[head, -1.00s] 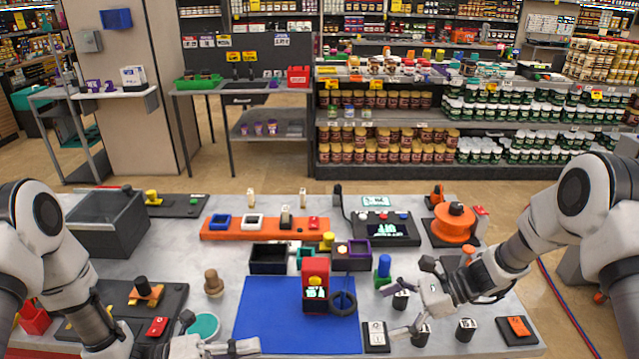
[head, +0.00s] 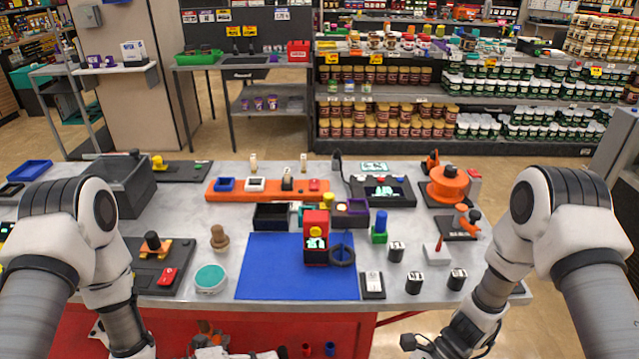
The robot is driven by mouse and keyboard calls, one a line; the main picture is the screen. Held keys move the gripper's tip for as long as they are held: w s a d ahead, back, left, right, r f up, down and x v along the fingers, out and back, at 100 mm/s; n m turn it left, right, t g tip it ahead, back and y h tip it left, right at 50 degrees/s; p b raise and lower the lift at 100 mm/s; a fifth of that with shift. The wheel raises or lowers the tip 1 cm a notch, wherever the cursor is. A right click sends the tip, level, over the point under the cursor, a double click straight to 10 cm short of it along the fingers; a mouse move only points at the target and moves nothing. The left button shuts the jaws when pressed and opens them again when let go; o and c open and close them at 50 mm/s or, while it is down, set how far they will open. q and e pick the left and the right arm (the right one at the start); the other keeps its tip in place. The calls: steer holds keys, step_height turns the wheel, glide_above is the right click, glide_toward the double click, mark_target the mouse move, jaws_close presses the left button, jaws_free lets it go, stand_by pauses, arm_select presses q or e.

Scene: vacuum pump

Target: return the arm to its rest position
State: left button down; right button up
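My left arm (head: 100,230) comes in from the left, bent downward. Its gripper (head: 236,354) shows only in part at the bottom edge, below the table's front edge. My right arm (head: 545,230) is bent down at the right. Its gripper (head: 420,345) is at the bottom edge and mostly cut off, in front of the table. I cannot see the full fingers of either gripper, and no held object shows. The red and black pump unit (head: 316,225) stands upright on the blue mat (head: 265,275), with a black ring (head: 342,256) at its right side.
The grey table (head: 205,230) carries an orange tray (head: 235,195), a grey bin (head: 122,180), an orange reel (head: 447,186), a teal-topped round dish (head: 210,278) and several small black-and-white cylinders (head: 414,282). Store shelves stand behind. Bare table shows left of the blue mat.

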arm_select(q)
steer(key=s+a+f+n+g+y+b, duration=0.1)
steer(key=s+a+f+n+y, duration=0.25)
steer(key=f+n, duration=0.3)
steer(key=s+a+f+n+y, duration=0.2)
steer(key=f+n+y, duration=0.3)
steer(key=f+n, duration=0.15)
arm_select(e)
steer(key=s+d+f+n+h, duration=0.4)
steer(key=s+d+n+h, duration=0.15)
steer(key=s, duration=0.35)
steer(key=s+d+f+n+h, duration=0.4)
steer(key=s+d+f+n, duration=0.15)
steer(key=s, duration=0.35)
arm_select(q)
steer(key=s+a+f+n+g+y, duration=0.2)
steer(key=s+a+n+g+y, duration=0.2)
steer(key=s+a+n, duration=0.5)
steer(key=s+n+y, duration=0.1)
steer(key=n, duration=0.5)
steer(key=shift+s+a+f+n+g, duration=0.25)
steer(key=shift+s+f+n+g, duration=0.05)
arm_select(e)
steer(key=w+n+t, duration=0.5)
steer(key=w, duration=0.1)
steer(key=shift+w+r+y, duration=0.35)
arm_select(q)
steer(key=shift+y, duration=0.35)
arm_select(e)
steer(key=shift+s, duration=0.1)
